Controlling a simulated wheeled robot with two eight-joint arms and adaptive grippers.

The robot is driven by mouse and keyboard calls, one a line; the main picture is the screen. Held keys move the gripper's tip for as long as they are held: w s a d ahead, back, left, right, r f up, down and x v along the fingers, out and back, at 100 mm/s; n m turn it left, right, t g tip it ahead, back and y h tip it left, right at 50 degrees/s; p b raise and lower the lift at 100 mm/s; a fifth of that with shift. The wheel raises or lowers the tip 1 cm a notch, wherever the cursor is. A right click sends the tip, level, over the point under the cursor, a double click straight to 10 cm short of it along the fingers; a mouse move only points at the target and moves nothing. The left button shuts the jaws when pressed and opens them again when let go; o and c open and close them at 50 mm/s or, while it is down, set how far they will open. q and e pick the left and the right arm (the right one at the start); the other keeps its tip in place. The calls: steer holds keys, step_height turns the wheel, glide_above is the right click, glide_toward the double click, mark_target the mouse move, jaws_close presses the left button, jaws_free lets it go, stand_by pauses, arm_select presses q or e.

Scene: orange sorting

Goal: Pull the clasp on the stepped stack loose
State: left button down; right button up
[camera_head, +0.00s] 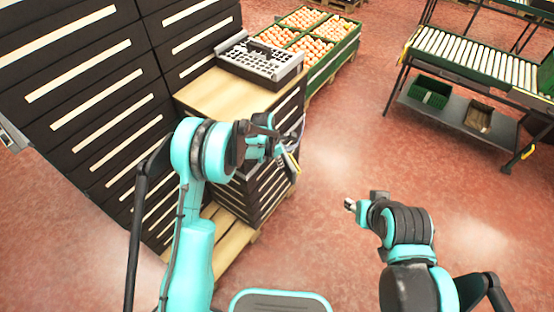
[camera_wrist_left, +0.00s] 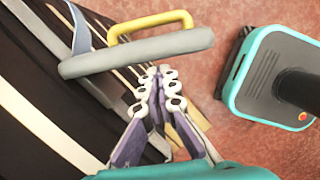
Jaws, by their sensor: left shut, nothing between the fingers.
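The stepped stack (camera_head: 262,190) is made of dark slotted crates, low in front and taller at the left. Its clasp (camera_wrist_left: 135,52) is a grey bar with a yellow handle (camera_wrist_left: 150,22), and a blue-grey strap (camera_wrist_left: 80,30) runs to it. In the head view the clasp (camera_head: 291,160) shows partly behind my left gripper (camera_head: 280,150). In the left wrist view my left gripper (camera_wrist_left: 160,82) is shut and empty, its fingertips just below the grey bar. Whether they touch it I cannot tell. My right gripper (camera_head: 352,205) is apart from the stack, over open floor; its fingers are too small to read.
A grey perforated crate (camera_head: 262,60) sits on the stack's low step. Green crates of oranges (camera_head: 335,28) stand behind it. The stack rests on a wooden pallet (camera_head: 228,235). A roller conveyor (camera_head: 470,50) stands at the back right. The middle floor is clear.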

arm_select(q)
steer(key=shift+x, duration=1.1)
